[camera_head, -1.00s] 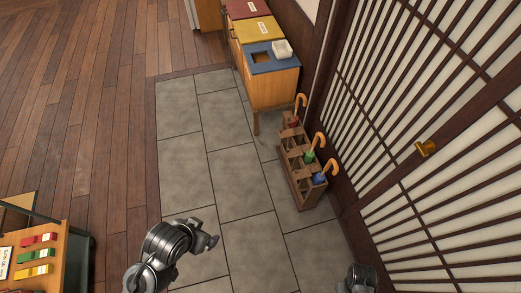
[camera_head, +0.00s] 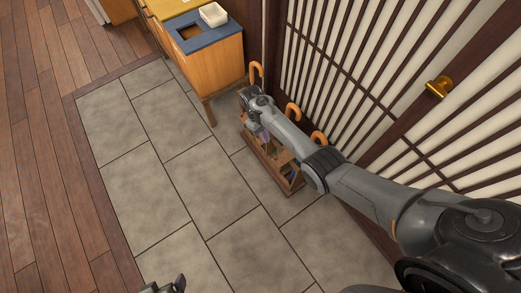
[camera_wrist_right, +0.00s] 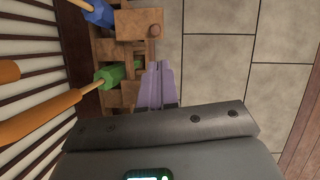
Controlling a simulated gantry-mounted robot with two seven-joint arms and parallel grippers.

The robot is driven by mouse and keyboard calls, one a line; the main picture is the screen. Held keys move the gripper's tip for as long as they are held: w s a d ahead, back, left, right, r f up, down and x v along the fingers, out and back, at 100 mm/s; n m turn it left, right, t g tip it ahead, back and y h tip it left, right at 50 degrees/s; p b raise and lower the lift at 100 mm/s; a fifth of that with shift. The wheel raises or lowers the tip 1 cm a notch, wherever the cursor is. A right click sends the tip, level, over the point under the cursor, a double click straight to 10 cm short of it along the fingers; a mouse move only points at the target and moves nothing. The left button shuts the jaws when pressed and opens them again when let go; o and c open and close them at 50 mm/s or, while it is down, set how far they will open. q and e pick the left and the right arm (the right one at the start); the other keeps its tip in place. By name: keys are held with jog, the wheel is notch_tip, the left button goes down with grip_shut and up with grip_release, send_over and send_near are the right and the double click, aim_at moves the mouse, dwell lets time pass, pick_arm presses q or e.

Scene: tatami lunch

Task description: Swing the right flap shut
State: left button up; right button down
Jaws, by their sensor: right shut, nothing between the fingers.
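My right arm reaches over the wooden umbrella stand (camera_head: 285,180) beside the lattice door, and my right gripper (camera_head: 250,97) is near its far end. In the right wrist view my right gripper (camera_wrist_right: 157,68) is shut and empty, with its purple fingers over the stand's edge. A wooden panel (camera_wrist_right: 132,22) with a round knob lies just beyond the fingertips; I cannot tell whether this is the right flap, or whether the fingers touch it. The green umbrella (camera_wrist_right: 112,75) lies left of the fingers. My left gripper (camera_head: 168,287) is mostly cut off at the bottom edge.
A blue umbrella (camera_wrist_right: 97,14) is also in the stand. A wooden cabinet with a blue top (camera_head: 205,40) and a white tub (camera_head: 213,14) stands beyond. The lattice door (camera_head: 400,90) with a brass handle (camera_head: 439,87) rises at right. The grey tile floor (camera_head: 150,190) is clear at left.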

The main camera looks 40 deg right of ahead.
pick_arm(q)
jog(key=shift+s+a+f+b, duration=0.1)
jog(key=shift+f+b, duration=0.1)
jog(key=shift+f, duration=0.2)
jog(key=shift+s+a+f+b, duration=0.1)
jog(key=shift+f+b, duration=0.1)
jog(key=shift+f, duration=0.2)
pick_arm(e)
jog(key=shift+t, duration=0.5)
jog(key=w+r, duration=0.2)
jog(key=w, duration=0.1)
jog(key=shift+w+r, duration=0.2)
jog(key=shift+w, duration=0.05)
jog(key=b, duration=0.4)
send_near(283, 157)
jog(key=w+a+f, duration=0.3)
jog(key=a+f, duration=0.1)
pick_arm(q)
jog(key=shift+f, duration=1.75)
pick_arm(e)
jog(key=shift+s+d, duration=0.2)
jog(key=shift+s, duration=0.7)
